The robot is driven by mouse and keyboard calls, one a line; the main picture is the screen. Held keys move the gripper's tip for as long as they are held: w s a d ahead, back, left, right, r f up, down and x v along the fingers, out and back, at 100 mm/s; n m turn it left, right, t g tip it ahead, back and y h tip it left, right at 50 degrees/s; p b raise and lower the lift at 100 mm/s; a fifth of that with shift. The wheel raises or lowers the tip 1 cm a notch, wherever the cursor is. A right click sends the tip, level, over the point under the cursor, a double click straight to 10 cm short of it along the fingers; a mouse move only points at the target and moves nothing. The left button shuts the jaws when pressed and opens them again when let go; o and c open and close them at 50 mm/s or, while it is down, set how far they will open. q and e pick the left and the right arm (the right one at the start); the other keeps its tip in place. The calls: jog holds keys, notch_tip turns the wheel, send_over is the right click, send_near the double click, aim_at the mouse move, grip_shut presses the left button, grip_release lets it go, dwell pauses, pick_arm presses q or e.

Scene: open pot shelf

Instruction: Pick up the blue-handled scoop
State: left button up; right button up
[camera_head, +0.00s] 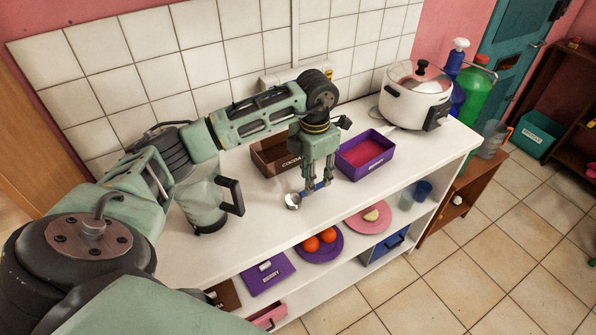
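The blue-handled scoop (293,201) is on the white counter near its front edge, in the middle of the head view. Its round metal bowl points left and its blue handle runs right, under my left gripper. My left gripper (318,184) points down over the handle. Its two fingers are apart, with the blue handle showing at their tips. Part of the handle is hidden by the fingers, and I cannot tell whether they touch it. My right gripper is not in view.
A brown cocoa box (270,163) and a purple box (377,167) stand close behind the gripper. A glass jug (203,205) stands left and a white cooker (401,103) stands right. The shelf below holds a purple plate (337,251) with oranges and a pink plate (356,225).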

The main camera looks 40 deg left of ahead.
aim_at(293, 200)
pick_arm(q)
jog(key=shift+f+p, duration=0.35)
jog(key=shift+f, duration=0.15)
jog(key=f, duration=0.2)
jog(key=f+p, duration=0.1)
jog(key=shift+w, duration=0.25)
jog(key=shift+f, duration=0.45)
grip_shut()
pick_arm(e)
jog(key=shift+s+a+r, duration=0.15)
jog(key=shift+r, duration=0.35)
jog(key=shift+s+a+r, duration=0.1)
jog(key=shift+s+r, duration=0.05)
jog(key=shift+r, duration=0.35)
